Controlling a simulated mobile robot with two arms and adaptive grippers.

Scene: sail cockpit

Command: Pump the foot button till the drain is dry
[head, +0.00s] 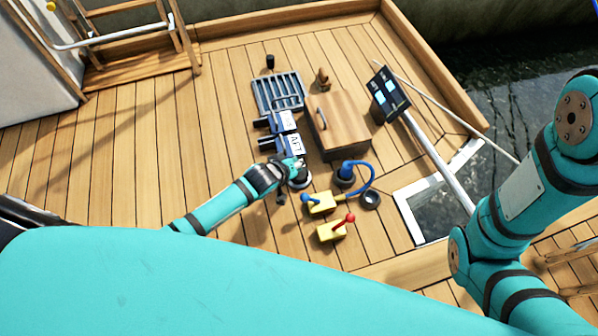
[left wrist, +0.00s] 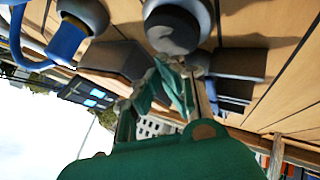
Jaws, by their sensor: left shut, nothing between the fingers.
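My left gripper (head: 296,165) is shut and empty, low over the deck. Directly at its fingertips is a round button with a pale rim (head: 299,182), likely the foot button, partly hidden by the gripper. In the left wrist view, which is tilted, the closed fingers (left wrist: 168,88) are close to a dark round knob (left wrist: 172,28); I cannot tell whether they touch it. A slatted grate (head: 278,92), likely the drain, lies flat beyond; I cannot tell whether it holds water. My right gripper is out of view.
Blue blocks marked AFT (head: 292,145), a wooden box (head: 338,125) and a blue hose (head: 367,170) surround the gripper. Yellow blocks with blue (head: 322,203) and red (head: 331,233) levers stand nearer. A dark panel (head: 388,92) stands right.

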